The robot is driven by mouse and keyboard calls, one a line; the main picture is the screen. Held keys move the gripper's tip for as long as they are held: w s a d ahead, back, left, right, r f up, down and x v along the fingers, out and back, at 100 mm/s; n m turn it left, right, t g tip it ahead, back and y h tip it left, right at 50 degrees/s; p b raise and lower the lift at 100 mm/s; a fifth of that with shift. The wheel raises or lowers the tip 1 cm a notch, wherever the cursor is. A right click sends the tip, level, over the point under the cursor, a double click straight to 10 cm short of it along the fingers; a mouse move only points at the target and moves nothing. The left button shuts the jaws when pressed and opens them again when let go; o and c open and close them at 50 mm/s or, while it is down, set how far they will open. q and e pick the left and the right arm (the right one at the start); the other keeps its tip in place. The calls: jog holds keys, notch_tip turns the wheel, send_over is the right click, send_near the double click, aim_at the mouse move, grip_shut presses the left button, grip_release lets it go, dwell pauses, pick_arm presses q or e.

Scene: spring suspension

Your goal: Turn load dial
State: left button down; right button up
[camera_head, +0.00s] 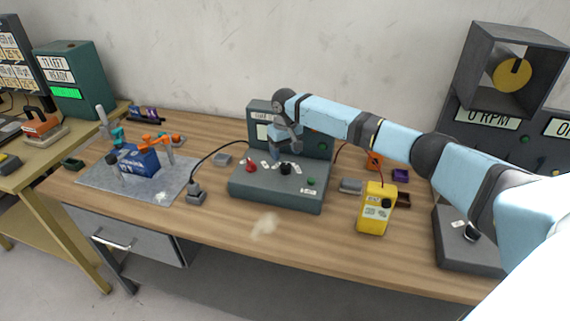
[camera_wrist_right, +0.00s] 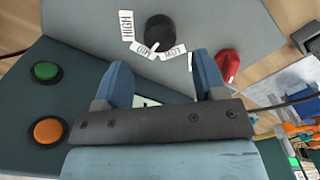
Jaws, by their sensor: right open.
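A round black dial (camera_head: 285,168) sits on the sloped top of the grey-green control box (camera_head: 250,190) in the middle of the table. In the right wrist view the black dial (camera_wrist_right: 160,32) has white labels around it; one reads HIGH, and the others are tilted and hard to read. My right gripper (camera_head: 279,155) hangs over the box, close to the dial. In the right wrist view its two blue fingers (camera_wrist_right: 164,75) are open and empty. The dial lies ahead of the gap between them, apart from both. My left gripper is not in view.
A red knob (camera_wrist_right: 228,65) is just beside the right-hand finger. Green (camera_wrist_right: 46,71) and orange (camera_wrist_right: 48,130) buttons are on the panel at left. A yellow meter (camera_head: 376,210) stands right of the box. A cable runs to a plug (camera_head: 196,192) at left.

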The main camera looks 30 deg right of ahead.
aim_at(285, 165)
jog(key=shift+f, duration=2.8)
jog(key=c, duration=0.9)
